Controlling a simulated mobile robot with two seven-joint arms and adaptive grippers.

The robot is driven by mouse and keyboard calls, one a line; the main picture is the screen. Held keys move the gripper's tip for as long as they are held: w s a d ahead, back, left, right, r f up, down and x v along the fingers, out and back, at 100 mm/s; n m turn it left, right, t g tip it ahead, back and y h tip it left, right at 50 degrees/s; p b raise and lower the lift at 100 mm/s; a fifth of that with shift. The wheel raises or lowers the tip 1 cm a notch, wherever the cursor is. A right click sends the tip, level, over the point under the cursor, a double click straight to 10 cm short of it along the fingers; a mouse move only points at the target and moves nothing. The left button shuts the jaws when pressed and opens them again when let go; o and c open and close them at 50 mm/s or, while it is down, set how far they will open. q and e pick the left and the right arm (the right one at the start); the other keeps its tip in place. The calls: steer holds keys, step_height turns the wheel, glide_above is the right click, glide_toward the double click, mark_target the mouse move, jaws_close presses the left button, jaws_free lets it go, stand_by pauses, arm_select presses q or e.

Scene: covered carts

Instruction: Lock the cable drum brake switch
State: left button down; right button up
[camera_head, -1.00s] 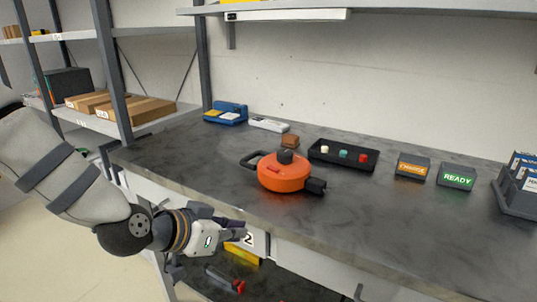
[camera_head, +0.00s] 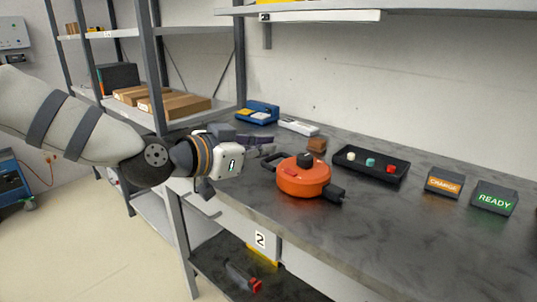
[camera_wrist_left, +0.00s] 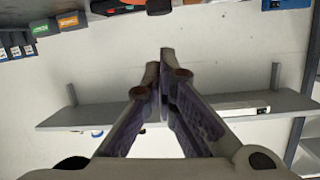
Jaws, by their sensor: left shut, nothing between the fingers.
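The orange cable drum (camera_head: 303,181) sits on the dark worktop, with a black knob (camera_head: 305,158) on top, a small red piece (camera_head: 291,171) beside the knob, a black handle loop at its left and a black block (camera_head: 331,193) at its front right. I cannot tell the brake switch's position. My left gripper (camera_head: 270,149) is to the left of the drum and above the worktop edge, apart from the drum. In the left wrist view its fingers (camera_wrist_left: 164,62) meet with nothing between them. My right gripper is not in view.
CHARGE (camera_head: 444,183) and READY (camera_head: 494,198) blocks stand at right. The front right worktop is clear.

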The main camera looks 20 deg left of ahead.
arm_select(q)
steer(key=b, duration=0.2)
glide_above(291, 172)
steer(key=s, duration=0.2)
step_height(291, 172, down, 3)
steer(key=shift+w+a+f, duration=0.1)
steer(key=shift+a+f, duration=0.1)
steer(key=shift+f, duration=0.4)
steer(key=shift+w+a+f, duration=0.1)
steer(key=shift+a+f, duration=0.05)
steer(key=shift+f, duration=0.45)
steer(key=shift+a+f, duration=0.1)
steer(key=shift+f, duration=0.25)
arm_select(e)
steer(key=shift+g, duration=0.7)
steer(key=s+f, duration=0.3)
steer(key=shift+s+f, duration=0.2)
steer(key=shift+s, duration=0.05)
